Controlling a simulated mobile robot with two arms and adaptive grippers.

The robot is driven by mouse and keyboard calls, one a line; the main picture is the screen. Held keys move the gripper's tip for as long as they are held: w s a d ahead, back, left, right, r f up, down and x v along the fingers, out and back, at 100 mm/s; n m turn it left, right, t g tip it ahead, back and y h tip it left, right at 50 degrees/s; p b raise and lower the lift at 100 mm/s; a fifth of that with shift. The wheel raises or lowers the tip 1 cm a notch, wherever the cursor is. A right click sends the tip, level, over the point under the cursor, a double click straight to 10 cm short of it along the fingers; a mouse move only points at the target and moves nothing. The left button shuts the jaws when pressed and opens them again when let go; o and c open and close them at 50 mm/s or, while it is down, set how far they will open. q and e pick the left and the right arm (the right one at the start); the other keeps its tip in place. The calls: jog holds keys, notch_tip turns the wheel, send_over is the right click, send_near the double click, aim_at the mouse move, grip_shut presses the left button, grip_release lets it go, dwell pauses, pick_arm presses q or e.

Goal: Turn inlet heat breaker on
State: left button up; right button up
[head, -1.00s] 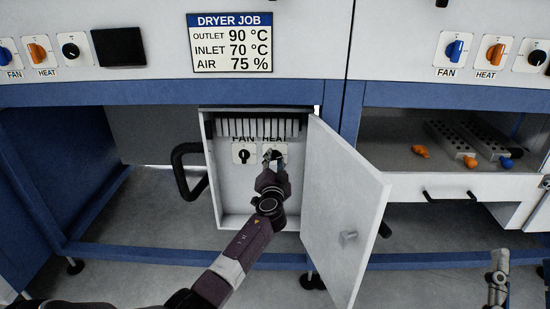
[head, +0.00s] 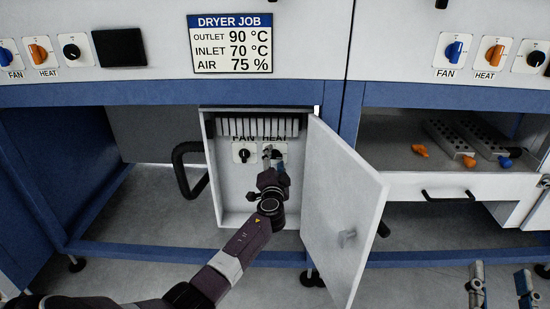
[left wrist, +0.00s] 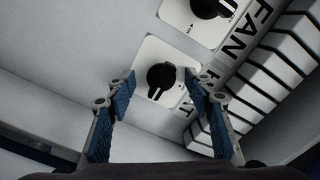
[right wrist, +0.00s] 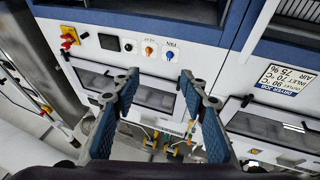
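The breaker box (head: 226,203) is a white cabinet under the bench, its door (head: 340,205) swung open to the right. Inside, a black FAN knob (head: 244,155) and a black HEAT knob (left wrist: 160,73) sit on white plates. The HEAT plate is partly hidden by my left gripper (head: 272,165) in the head view. In the left wrist view, my left gripper (left wrist: 160,83) has its fingers apart on either side of the HEAT knob; I cannot tell whether they touch it. The knob's white mark points downward there. My right gripper (head: 502,285) is open and empty at lower right.
A DRYER JOB sign (head: 232,43) reads inlet 70 °C. Panel switches line the upper front, including orange HEAT knobs (head: 39,53). A right-hand drawer (head: 415,184) and tray area hold orange and blue pieces. The box door stands close right of my left arm.

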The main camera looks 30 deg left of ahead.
pick_arm(q)
jog(key=shift+r, duration=0.1)
jog(key=shift+s+d, duration=0.1)
jog(key=shift+p+v, duration=1.1)
jog(key=shift+v, duration=1.75)
pick_arm(e)
notch_tip(320, 180, down, 11)
jog(key=d+g+h, duration=0.1)
jog(key=g, duration=0.4)
jog(key=shift+d+f+g+h, duration=0.15)
jog(key=shift+d+g+h, duration=0.15)
jog(key=shift+g, duration=0.1)
pick_arm(q)
jog(key=shift+s, duration=0.1)
pick_arm(e)
jog(key=shift+a, duration=0.1)
